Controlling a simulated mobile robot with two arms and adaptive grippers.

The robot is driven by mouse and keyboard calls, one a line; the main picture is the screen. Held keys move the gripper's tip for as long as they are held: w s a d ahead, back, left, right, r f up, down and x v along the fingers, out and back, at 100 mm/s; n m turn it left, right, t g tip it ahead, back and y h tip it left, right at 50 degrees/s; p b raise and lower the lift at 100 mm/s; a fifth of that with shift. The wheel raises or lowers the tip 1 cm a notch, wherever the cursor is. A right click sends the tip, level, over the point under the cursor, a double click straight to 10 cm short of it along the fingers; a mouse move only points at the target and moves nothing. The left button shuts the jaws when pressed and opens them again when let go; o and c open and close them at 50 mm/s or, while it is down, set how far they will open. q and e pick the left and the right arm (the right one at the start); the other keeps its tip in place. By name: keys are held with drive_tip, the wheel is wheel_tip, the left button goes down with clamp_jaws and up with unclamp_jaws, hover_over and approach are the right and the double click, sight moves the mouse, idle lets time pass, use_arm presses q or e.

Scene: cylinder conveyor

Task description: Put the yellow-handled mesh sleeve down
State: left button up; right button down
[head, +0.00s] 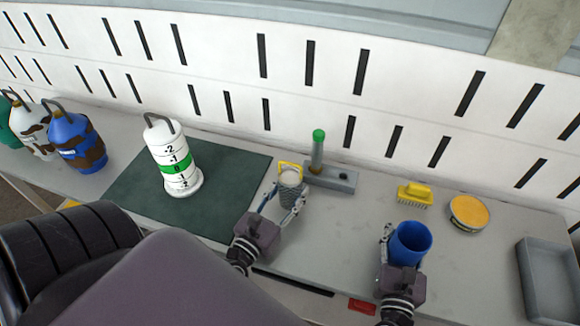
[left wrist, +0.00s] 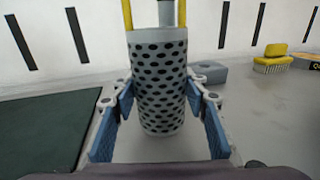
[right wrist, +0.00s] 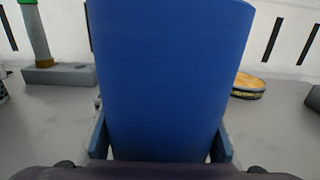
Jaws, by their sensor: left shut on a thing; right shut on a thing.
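The mesh sleeve (head: 290,184) is a grey perforated cylinder with a yellow handle (head: 290,166) on top. It is upright at mid-table, just right of the green mat's edge. My left gripper (head: 283,200) is shut on it, with a blue-padded finger on each side. The sleeve fills the middle of the left wrist view (left wrist: 158,85); I cannot tell whether its bottom touches the table. My right gripper (head: 404,250) is shut on a blue cup (head: 411,243) at right. The cup fills most of the right wrist view (right wrist: 165,75).
A grey block (head: 338,179) with a green-topped post (head: 318,150) stands close behind the sleeve. A white marked cylinder (head: 173,160) stands on the green mat (head: 225,205). A yellow brush (head: 415,194), a round tin (head: 469,212) and a grey tray (head: 545,275) are at right.

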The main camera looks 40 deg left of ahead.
use_arm(q)
drive_tip(key=shift+f, duration=0.1)
drive_tip(key=o, duration=1.4)
